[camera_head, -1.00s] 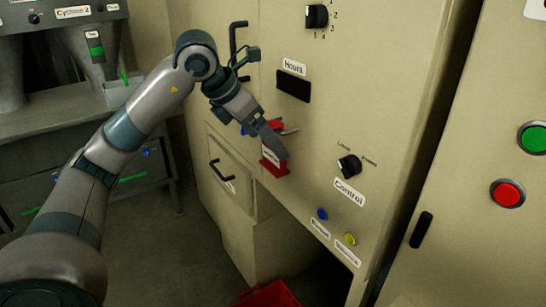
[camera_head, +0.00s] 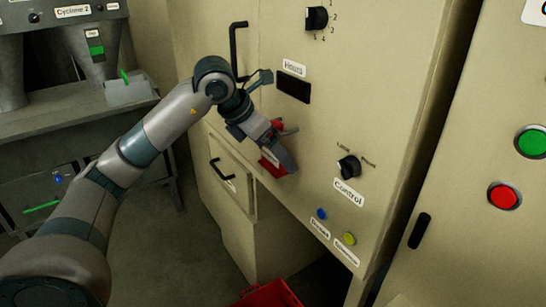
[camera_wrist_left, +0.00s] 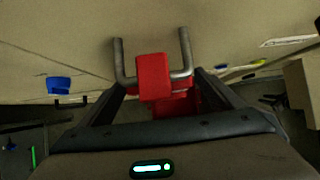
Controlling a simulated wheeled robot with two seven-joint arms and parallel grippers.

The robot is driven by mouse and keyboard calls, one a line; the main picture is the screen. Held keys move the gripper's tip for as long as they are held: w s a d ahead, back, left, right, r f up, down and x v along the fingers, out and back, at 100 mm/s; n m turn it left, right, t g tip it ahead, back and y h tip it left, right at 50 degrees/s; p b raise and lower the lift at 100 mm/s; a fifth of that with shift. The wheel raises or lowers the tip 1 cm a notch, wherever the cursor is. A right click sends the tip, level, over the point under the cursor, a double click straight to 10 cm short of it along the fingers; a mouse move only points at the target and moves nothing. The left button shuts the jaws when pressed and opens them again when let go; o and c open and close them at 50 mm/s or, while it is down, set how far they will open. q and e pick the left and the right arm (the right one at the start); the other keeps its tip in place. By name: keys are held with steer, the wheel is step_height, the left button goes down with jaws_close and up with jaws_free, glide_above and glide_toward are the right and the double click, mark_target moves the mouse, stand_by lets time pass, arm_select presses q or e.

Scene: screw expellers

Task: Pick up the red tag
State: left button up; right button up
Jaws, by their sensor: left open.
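The red tag (camera_head: 272,164) hangs on the front of the beige cabinet, left of the Control knob, mostly covered by my left gripper in the head view. In the left wrist view, the red tag (camera_wrist_left: 154,78) sits at a bent metal bar (camera_wrist_left: 182,60) that sticks out from the panel. My left gripper (camera_head: 285,165) is open at the tag. In the wrist view its two fingers (camera_wrist_left: 160,92) are on either side of the tag's lower part. I cannot tell whether they touch it. My right gripper is not in view.
The beige cabinet (camera_head: 345,100) carries a black knob (camera_head: 348,167), a blue button (camera_head: 321,214) and a yellow button (camera_head: 349,238). A black handle (camera_head: 234,50) sticks out above my wrist. A red crate (camera_head: 268,294) stands on the floor below.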

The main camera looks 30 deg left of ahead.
arm_select(q)
steer(key=c, duration=1.2)
steer(key=shift+r, duration=0.1)
